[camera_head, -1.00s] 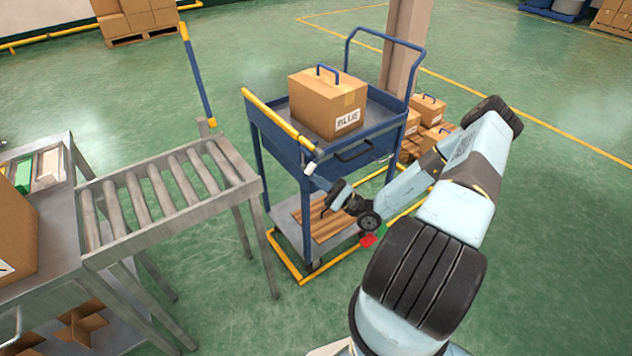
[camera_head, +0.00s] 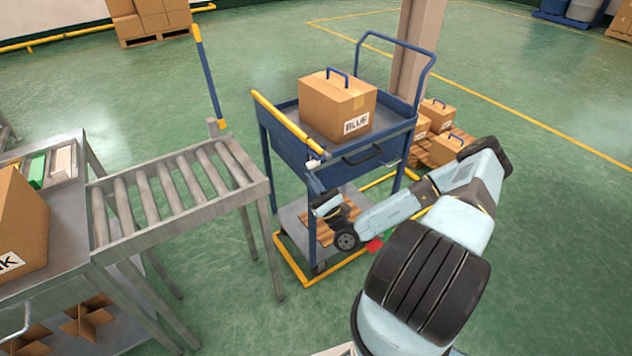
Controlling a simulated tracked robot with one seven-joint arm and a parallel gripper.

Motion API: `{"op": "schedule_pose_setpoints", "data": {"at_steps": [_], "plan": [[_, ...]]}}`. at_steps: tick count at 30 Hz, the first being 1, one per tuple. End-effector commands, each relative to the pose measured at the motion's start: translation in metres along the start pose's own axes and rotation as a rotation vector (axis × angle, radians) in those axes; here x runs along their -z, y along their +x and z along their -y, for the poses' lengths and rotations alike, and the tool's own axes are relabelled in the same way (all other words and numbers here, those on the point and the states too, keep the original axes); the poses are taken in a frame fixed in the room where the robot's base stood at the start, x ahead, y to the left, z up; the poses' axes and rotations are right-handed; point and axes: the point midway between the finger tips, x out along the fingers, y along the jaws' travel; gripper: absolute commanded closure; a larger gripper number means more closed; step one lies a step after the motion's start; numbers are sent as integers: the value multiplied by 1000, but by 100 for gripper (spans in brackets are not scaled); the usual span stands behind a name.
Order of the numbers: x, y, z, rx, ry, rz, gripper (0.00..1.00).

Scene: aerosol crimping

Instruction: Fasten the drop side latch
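The blue cart (camera_head: 280,147) stands at mid-picture with its yellow-topped drop side (camera_head: 278,115) along its left side, raised level with the tray rim. A small white latch piece (camera_head: 313,164) sits at the near corner, by the near end of the yellow bar. Whether it is fastened is too small to tell.
A carton labelled BLUE (camera_head: 326,108) stands on the cart's top tray. The roller conveyor (camera_head: 180,190) is left of the cart, with a gap between. Stacked cartons (camera_head: 440,140) and a pillar (camera_head: 412,60) stand behind it. A blue and yellow post (camera_head: 208,75) rises at the conveyor's far end.

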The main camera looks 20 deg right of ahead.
Motion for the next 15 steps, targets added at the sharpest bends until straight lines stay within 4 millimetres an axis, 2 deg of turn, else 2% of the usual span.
{"op": "schedule_pose_setpoints", "data": {"at_steps": [15], "plan": [[-4, 4, -2, -1, -1, 3, 100]]}}
